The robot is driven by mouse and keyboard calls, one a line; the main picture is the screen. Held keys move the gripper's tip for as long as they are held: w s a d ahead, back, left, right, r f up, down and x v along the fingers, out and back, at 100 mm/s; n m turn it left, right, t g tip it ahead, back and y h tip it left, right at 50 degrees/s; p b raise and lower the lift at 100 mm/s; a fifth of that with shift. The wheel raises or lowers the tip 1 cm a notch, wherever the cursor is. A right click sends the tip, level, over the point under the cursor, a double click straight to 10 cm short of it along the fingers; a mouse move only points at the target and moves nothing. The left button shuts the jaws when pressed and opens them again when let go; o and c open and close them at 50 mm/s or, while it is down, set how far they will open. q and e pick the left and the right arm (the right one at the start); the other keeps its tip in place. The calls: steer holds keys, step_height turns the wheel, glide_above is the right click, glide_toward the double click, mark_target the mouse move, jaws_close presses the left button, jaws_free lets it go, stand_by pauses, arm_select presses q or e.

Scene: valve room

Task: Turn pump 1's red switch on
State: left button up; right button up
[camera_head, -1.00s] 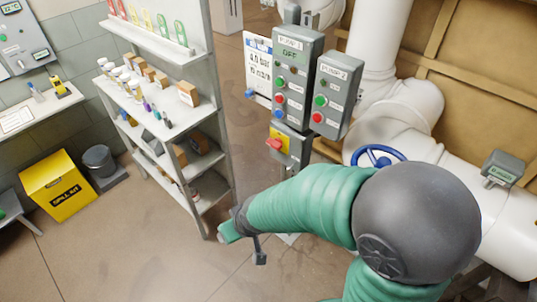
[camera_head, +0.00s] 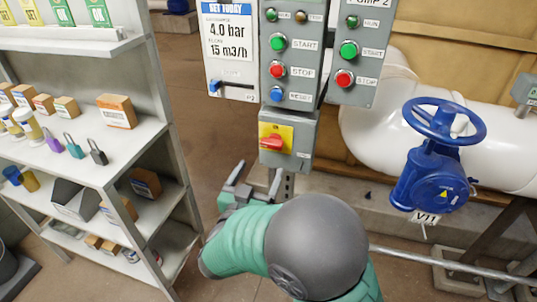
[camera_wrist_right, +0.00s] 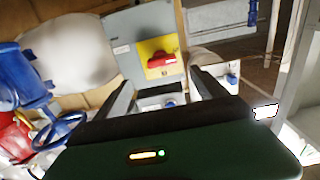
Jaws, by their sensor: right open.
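The red switch (camera_head: 271,142) is a red handle on a yellow plate, on the front of a grey box (camera_head: 300,130) below pump 1's button panel (camera_head: 290,55). In the head view its handle lies roughly level, tilted a little. My right gripper (camera_head: 256,178) is open and empty, below and slightly left of the switch, apart from it. In the right wrist view the red switch (camera_wrist_right: 161,62) shows beyond and between the open fingers (camera_wrist_right: 165,84). My left gripper is not in view.
Pump 2's panel (camera_head: 357,50) stands right of pump 1's. A blue valve wheel (camera_head: 445,121) on a blue body is at the right before white pipes. A shelf (camera_head: 90,150) with bottles, boxes and padlocks stands at the left. Floor shows between shelf and panels.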

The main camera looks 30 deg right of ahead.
mark_target(270, 148)
steer(key=x, duration=0.2)
steer(key=b+x, duration=0.1)
steer(key=x, duration=0.5)
steer(key=shift+w+a+f, duration=0.1)
steer(key=shift+w+f, duration=0.15)
steer(key=shift+w, duration=0.1)
steer(key=shift+w+d+r+b, duration=0.25)
steer(key=shift+w+d+b, duration=0.1)
steer(key=shift+w, duration=0.15)
steer(key=shift+d+f, duration=0.1)
steer(key=shift+d, duration=0.3)
steer(key=shift+c, duration=1)
steer(key=c, duration=1.2)
steer(key=shift+o, duration=0.2)
